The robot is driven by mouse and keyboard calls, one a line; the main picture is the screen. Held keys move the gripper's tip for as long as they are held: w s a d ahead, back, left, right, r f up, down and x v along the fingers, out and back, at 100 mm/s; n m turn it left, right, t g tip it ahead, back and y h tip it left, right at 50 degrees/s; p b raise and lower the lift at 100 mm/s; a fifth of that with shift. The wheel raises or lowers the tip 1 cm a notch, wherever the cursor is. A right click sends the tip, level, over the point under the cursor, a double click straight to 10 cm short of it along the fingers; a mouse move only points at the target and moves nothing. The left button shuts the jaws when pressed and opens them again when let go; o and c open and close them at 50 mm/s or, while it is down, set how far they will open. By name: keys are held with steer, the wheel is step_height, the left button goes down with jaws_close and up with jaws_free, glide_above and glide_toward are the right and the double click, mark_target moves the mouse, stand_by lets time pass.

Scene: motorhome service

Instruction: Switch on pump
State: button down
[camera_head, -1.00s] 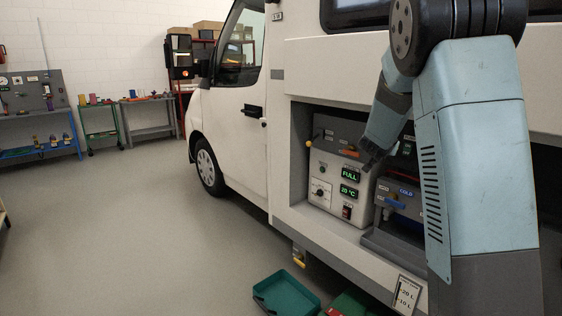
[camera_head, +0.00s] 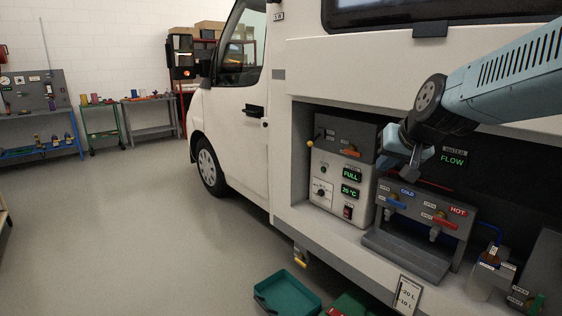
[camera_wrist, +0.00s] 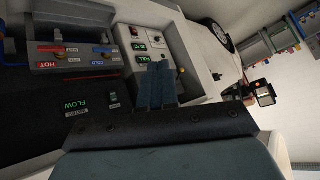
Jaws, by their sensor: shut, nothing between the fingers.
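My gripper (camera_head: 412,172) is shut and empty, in front of the open service bay in the side of the motorhome. In the wrist view its two fingers (camera_wrist: 157,84) lie together, their tips overlapping the white control panel (camera_wrist: 145,45). In the head view this panel (camera_head: 325,172) has green displays, one reading FULL, a knob and a red switch (camera_head: 347,212). A small dark switch-like unit (camera_wrist: 114,98) with an unreadable label sits beside the green FLOW display (camera_wrist: 77,104); the display also shows in the head view (camera_head: 452,160). I cannot tell which switch is the pump's.
A tap unit with a blue COLD lever (camera_head: 396,204) and a red HOT lever (camera_head: 445,222) stands below my gripper. A green tray (camera_head: 286,294) lies below the bay. The floor at left is clear.

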steer(key=s+f+n+g+h, duration=0.1)
steer(key=s+f+g, duration=0.2)
steer(key=s, duration=1.4)
steer(key=shift+s+f+n+h, duration=0.15)
steer(key=shift+f+n+h, duration=0.1)
steer(key=shift+n+h, duration=0.05)
